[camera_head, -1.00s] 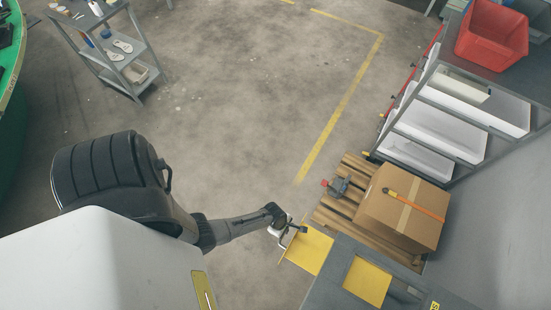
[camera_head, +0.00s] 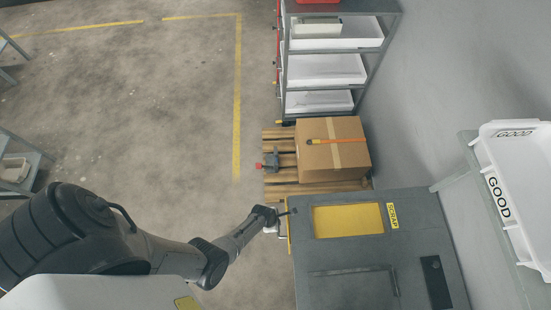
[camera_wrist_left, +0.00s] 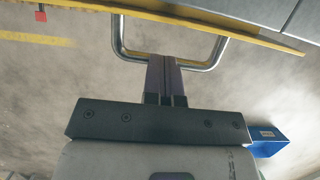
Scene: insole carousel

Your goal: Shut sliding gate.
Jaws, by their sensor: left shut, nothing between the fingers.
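The sliding gate is a yellow panel (camera_head: 348,220) in the grey scrap cabinet (camera_head: 340,262). Yellow fills the whole framed window, and only a narrow yellow edge shows at the cabinet's left side. The gate's metal handle (camera_wrist_left: 218,50) is a U-shaped bar under a yellow edge in the left wrist view. My left gripper (camera_head: 284,213) is at that handle. Its fingers (camera_wrist_left: 164,62) are shut with nothing between them, and their tips are against or very close to the bar; contact is unclear. My right gripper is not in view.
A cardboard box (camera_head: 340,165) with an orange-handled tool stands on a wooden pallet (camera_head: 285,187) behind the cabinet. A shelf with white trays (camera_head: 325,70) is farther back. A white GOOD bin (camera_head: 510,195) is at the right. The floor at the left is open.

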